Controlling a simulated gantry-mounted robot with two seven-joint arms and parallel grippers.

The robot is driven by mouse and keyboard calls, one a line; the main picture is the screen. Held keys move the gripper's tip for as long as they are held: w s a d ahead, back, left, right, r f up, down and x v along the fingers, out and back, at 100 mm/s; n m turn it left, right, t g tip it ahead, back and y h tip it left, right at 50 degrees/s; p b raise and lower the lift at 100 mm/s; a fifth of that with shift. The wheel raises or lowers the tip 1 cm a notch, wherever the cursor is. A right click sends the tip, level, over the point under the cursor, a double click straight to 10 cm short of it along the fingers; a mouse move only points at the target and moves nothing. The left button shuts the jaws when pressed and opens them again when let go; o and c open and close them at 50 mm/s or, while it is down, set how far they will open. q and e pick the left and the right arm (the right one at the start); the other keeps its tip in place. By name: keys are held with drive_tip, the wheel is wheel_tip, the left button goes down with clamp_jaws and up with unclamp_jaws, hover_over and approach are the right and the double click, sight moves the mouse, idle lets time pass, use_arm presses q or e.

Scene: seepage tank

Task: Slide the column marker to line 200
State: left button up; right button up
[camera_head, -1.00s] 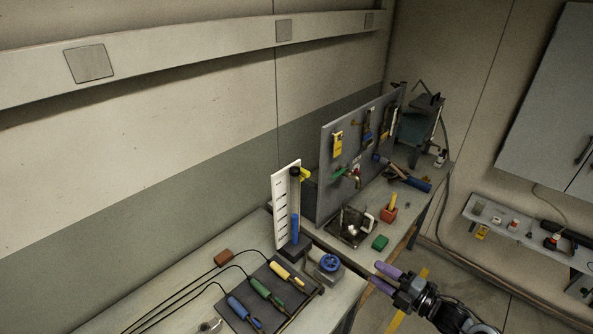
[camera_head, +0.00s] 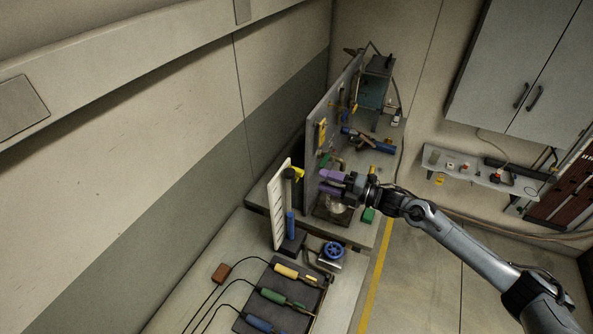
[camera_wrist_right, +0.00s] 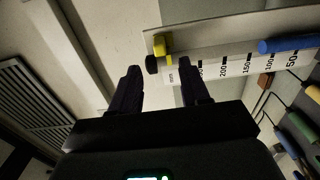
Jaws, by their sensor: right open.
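The column marker (camera_head: 298,173) is a small yellow piece at the top of the upright white scale board (camera_head: 281,206). A blue column (camera_head: 290,225) stands low beside the scale. In the right wrist view the yellow marker (camera_wrist_right: 162,45) sits near the "mm" end, beyond the printed 200 (camera_wrist_right: 223,71), with a black knob next to it. My right gripper (camera_head: 324,181) has purple fingers, is open and empty, and points left toward the scale, just right of the marker. In the wrist view the fingers (camera_wrist_right: 160,74) straddle the marker's direction, short of it. My left gripper is not in view.
A blue round knob (camera_head: 334,251) on a grey block stands right of the scale's base. A dark tray (camera_head: 275,297) with yellow, green and blue handled leads lies in front. A grey tool panel (camera_head: 327,122) rises behind. A green block (camera_head: 368,215) lies under my right arm.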

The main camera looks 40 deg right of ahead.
sight(300, 170)
drive_tip(key=shift+p+x, duration=0.75)
drive_tip(key=shift+x, duration=3.85)
drive_tip(key=shift+r, duration=0.2)
clamp_jaws()
